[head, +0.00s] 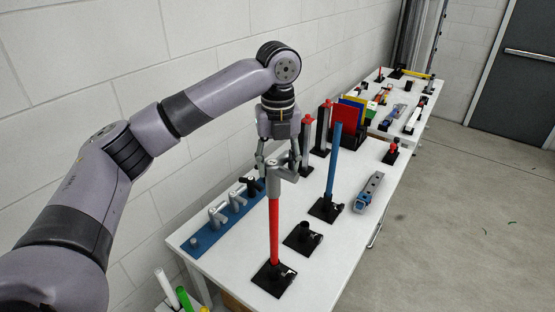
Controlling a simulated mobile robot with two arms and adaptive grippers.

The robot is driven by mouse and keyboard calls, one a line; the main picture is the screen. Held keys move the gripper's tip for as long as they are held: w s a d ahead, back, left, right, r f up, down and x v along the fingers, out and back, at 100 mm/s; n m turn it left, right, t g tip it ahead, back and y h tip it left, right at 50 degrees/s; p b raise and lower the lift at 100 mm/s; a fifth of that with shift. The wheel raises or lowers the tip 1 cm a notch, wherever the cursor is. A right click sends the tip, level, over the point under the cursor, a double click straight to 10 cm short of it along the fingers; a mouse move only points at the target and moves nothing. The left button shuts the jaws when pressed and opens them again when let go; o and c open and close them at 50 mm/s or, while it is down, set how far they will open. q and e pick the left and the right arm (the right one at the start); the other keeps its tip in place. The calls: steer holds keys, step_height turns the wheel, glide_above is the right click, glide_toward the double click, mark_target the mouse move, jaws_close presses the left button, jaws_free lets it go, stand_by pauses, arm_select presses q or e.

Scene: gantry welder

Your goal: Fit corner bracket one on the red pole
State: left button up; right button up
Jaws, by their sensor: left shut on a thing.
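The red pole (274,235) stands upright on a black square base (273,279) near the front of the white table. My left gripper (278,164) points down above the pole and is shut on a grey corner bracket (274,186). The bracket's lower tube is in line with the pole's top end and meets it in the picture. I cannot tell how far it is seated, since the top of the pole is hidden. My right gripper is not in view.
A blue holder (203,243) with more grey brackets lies along the table's wall side. A blue pole (333,160) and a short black stand (303,234) are to the right. A grey-blue tool (368,192) lies beyond. Coloured panels (350,115) stand farther back.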

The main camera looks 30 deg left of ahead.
arm_select(q)
steer(key=shift+f, duration=1.2)
steer(key=o, duration=1.4)
steer(key=shift+o, duration=0.2)
steer(key=shift+f, duration=0.1)
step_height(320, 180, up, 12)
steer(key=shift+r, duration=0.1)
